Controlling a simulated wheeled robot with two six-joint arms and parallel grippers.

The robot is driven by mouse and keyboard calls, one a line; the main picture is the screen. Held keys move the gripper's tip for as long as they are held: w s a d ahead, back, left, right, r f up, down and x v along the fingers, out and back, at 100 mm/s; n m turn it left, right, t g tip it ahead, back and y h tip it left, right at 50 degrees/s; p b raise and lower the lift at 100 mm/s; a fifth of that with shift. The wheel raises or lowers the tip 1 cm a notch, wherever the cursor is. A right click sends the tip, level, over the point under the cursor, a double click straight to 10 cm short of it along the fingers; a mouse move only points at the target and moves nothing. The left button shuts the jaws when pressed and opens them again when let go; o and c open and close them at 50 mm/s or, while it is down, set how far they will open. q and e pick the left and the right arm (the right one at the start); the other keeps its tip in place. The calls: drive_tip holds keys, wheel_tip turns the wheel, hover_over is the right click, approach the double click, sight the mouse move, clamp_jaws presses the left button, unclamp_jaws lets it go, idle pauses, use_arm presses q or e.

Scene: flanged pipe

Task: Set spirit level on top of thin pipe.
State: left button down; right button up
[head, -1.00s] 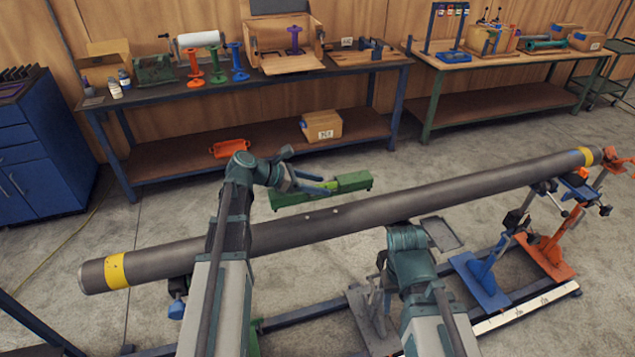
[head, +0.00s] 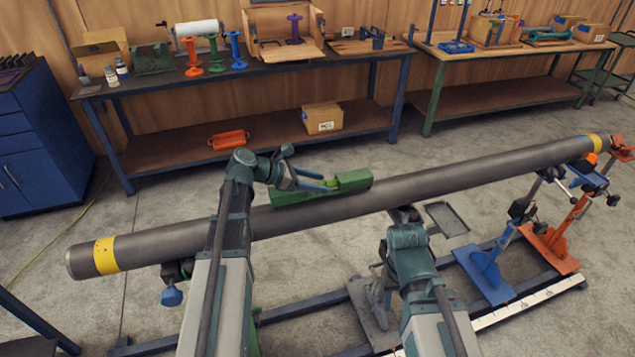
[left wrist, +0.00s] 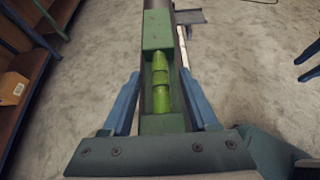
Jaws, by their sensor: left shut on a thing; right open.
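The green spirit level (head: 352,180) lies lengthwise along the long dark grey pipe (head: 440,185) in the head view, at its upper side near the middle. I cannot tell whether its underside touches the pipe. My left gripper (head: 318,187) is shut on the level. In the left wrist view the level (left wrist: 157,124), with its yellow-green vial, sits between the blue fingers (left wrist: 160,105), and the pipe runs beyond it. My right gripper (head: 405,215) is mostly hidden behind my right wrist, below the pipe and apart from the level.
Blue and orange stands (head: 487,268) hold up the pipe's right end. Yellow bands (head: 105,255) mark both pipe ends. A small grey tray (head: 447,218) is below the pipe. Workbenches (head: 260,80) with tools and boxes stand along the back wall, with open floor before them.

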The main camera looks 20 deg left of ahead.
use_arm(q)
drive_tip(key=shift+f+b, duration=0.55)
drive_tip(key=shift+f, duration=0.1)
idle(0.6)
drive_tip(key=shift+r, duration=0.1)
idle(0.3)
idle(0.3)
drive_tip(key=shift+c, duration=0.4)
unclamp_jaws()
drive_tip(key=shift+r, duration=0.1)
drive_tip(key=shift+r+p, duration=3.45)
drive_tip(key=shift+p, duration=0.2)
